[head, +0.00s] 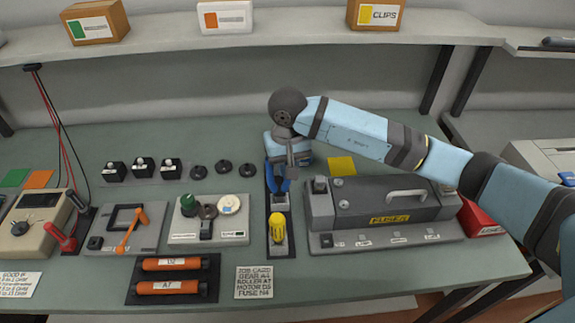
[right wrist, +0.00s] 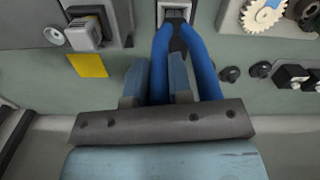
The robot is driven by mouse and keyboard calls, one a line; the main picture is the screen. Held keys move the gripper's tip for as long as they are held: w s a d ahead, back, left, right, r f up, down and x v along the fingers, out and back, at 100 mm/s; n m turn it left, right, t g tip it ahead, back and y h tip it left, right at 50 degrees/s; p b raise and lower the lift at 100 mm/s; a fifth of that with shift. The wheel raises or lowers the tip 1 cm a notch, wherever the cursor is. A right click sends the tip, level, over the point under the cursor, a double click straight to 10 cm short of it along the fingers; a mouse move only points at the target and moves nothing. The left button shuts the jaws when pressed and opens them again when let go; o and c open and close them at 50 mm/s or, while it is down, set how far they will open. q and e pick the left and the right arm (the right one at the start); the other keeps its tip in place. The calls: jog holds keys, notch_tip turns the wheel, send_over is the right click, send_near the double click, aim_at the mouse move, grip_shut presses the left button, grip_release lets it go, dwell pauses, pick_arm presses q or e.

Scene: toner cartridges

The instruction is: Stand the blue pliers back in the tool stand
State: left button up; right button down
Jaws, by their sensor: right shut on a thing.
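The blue pliers (head: 270,176) are upright, handles up, over the back part of the tool stand (head: 278,254). In the right wrist view the two blue handles of the pliers (right wrist: 206,66) spread towards me. Their dark head points at a grey socket of the stand (right wrist: 175,8); how deep it sits I cannot tell. My right gripper (head: 290,160) is shut on the pliers, its fingers either side of one handle. A yellow-handled screwdriver (head: 277,229) stands in the front socket of the tool stand. My left gripper is not in view.
A grey fuser unit (head: 390,206) is close to the right of the stand. A tray with gears (head: 209,236) is close to the left. Black knobs (head: 223,167) sit behind it. A yellow square (head: 341,166) lies to the right of the gripper. A shelf (head: 200,45) crosses the back.

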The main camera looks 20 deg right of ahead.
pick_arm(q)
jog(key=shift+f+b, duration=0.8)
pick_arm(e)
jog(key=shift+f, duration=0.75)
jog(key=c, duration=0.9)
grip_release()
jog(key=shift+c, duration=0.2)
notch_tip(320, 180, up, 13)
jog(key=shift+r+b, duration=0.1)
jog(key=shift+b, duration=0.4)
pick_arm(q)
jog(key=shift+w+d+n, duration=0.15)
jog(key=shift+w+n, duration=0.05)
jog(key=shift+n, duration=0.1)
pick_arm(e)
jog(key=shift+r, duration=0.35)
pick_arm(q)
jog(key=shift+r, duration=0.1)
